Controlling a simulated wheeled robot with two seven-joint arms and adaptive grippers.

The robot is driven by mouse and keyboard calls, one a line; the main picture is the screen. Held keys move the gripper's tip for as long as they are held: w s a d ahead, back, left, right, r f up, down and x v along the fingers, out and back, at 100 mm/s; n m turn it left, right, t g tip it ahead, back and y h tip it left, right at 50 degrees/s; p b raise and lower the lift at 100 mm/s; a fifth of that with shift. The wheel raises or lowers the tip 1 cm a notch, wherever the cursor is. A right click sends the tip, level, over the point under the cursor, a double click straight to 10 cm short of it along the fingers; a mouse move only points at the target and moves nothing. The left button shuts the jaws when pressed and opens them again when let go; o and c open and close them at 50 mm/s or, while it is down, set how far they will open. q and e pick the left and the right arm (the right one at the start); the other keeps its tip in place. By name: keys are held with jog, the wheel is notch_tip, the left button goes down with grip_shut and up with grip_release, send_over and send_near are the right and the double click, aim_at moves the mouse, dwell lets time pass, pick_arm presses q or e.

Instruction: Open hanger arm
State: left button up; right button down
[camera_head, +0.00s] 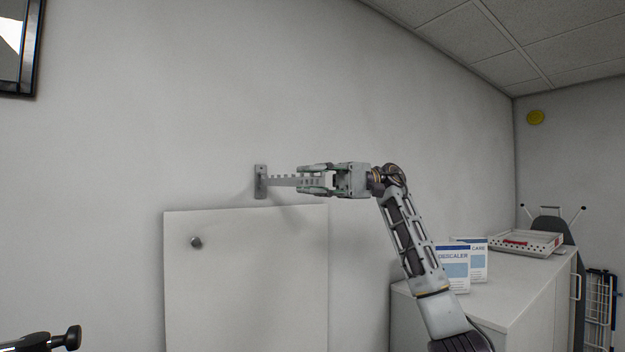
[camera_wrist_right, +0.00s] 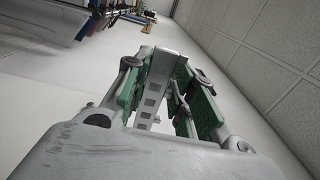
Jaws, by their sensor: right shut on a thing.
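The hanger arm (camera_head: 283,180) is a grey notched bar. Its bracket (camera_head: 260,182) is fixed to the wall above a white panel, and the bar reaches from it to the right. My right gripper (camera_head: 305,181) is shut on the hanger arm near its outer part. In the right wrist view, the slotted bar (camera_wrist_right: 152,98) runs between the green-padded fingers (camera_wrist_right: 158,85). The fingers hide part of the bar.
The white panel (camera_head: 245,280) with a round knob (camera_head: 196,242) is below the bracket. A white cabinet (camera_head: 505,300) at right carries boxes (camera_head: 453,267) and a perforated tray (camera_head: 526,243). An ironing board (camera_head: 548,222) stands behind.

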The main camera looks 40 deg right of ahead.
jog(key=shift+w+a+f, duration=0.1)
jog(key=shift+a+f, duration=0.05)
jog(key=shift+f, duration=0.35)
jog(key=c, duration=1.4)
grip_release()
jog(key=shift+o, duration=0.4)
jog(key=shift+d+r, duration=0.1)
jog(key=shift+d, duration=0.15)
jog(key=shift+r, duration=0.1)
jog(key=d, duration=1.2)
